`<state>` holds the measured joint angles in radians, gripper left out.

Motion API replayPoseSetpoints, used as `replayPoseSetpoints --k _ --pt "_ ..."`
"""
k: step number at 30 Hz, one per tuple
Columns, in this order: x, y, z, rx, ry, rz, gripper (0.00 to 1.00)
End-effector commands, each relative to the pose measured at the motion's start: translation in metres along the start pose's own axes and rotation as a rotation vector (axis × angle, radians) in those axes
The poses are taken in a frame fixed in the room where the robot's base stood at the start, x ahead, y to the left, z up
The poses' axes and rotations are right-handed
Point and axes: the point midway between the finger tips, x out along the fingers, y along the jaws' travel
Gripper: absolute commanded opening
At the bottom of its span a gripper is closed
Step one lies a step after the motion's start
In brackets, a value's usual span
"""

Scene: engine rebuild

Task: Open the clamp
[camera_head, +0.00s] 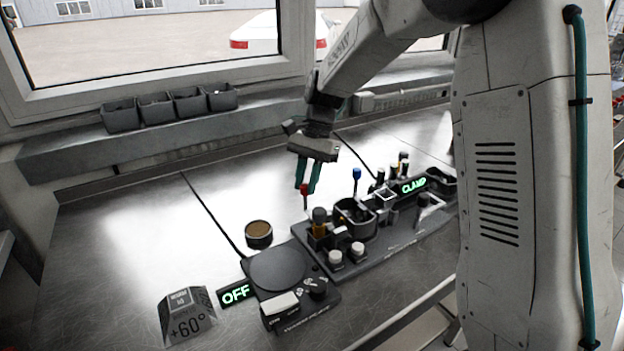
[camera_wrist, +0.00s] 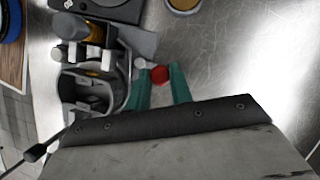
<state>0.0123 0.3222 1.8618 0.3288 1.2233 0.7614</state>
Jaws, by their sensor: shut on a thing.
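My gripper (camera_head: 306,187) has its teal fingers pointing down over the left part of the dark fixture board (camera_head: 398,236). It is shut on a red knob (camera_head: 304,189) on a thin upright stem. In the wrist view the red knob (camera_wrist: 160,75) sits between the two teal fingertips (camera_wrist: 160,71). A round grey holder (camera_head: 352,222) stands on the board right of the knob, and its open ring (camera_wrist: 92,88) shows left of the fingers in the wrist view. The stem's lower end is unclear.
A round dark plate device (camera_head: 276,269) with a lit OFF sign (camera_head: 236,293) stands front left, beside a +60° block (camera_head: 187,317). A blue-topped post (camera_head: 356,174) rises behind the holder. A small round tin (camera_head: 258,234) lies left. The left metal table is clear.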

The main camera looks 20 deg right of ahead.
Motion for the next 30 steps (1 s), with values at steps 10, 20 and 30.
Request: replayPoseSetpoints --k 10,20,30 --pt "0.005 -0.007 0.013 -0.305 0.001 0.126 0.00" --pt "0.009 -0.009 0.024 -0.541 0.002 0.222 0.00" --pt "0.011 -0.008 0.029 -0.668 0.002 0.275 0.00"
